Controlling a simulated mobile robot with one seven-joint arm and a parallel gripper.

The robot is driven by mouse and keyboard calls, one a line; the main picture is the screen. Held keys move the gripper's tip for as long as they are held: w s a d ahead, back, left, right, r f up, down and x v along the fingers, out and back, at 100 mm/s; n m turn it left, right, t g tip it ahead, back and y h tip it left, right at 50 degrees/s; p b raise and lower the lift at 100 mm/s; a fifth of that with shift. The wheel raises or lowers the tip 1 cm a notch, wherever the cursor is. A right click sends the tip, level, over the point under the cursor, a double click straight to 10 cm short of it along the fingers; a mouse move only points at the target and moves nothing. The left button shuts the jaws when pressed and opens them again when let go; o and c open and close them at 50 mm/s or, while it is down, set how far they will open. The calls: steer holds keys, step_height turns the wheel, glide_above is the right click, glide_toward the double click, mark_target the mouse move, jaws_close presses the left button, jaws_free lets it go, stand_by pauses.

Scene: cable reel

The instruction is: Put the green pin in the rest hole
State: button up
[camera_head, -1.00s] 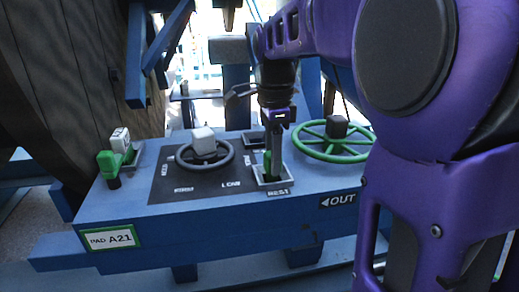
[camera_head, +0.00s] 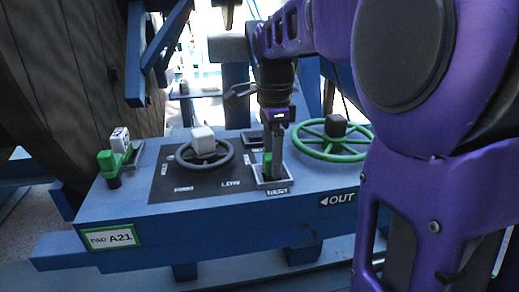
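My gripper points straight down and appears shut on the pin. Both are at the grey square frame of the rest hole (camera_head: 259,182), above the REST label on the blue panel. The pin's lower end and the hole itself are hidden by the fingers and the frame, so I cannot tell how deep the pin sits.
A green handle (camera_head: 107,162) stands at the left end. A large wooden reel (camera_head: 70,80) rises behind.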

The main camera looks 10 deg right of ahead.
steer(key=shift+o, duration=0.2)
step_height(320, 180, up, 17)
steer(key=p, duration=0.4)
steer(key=shift+r, duration=0.2)
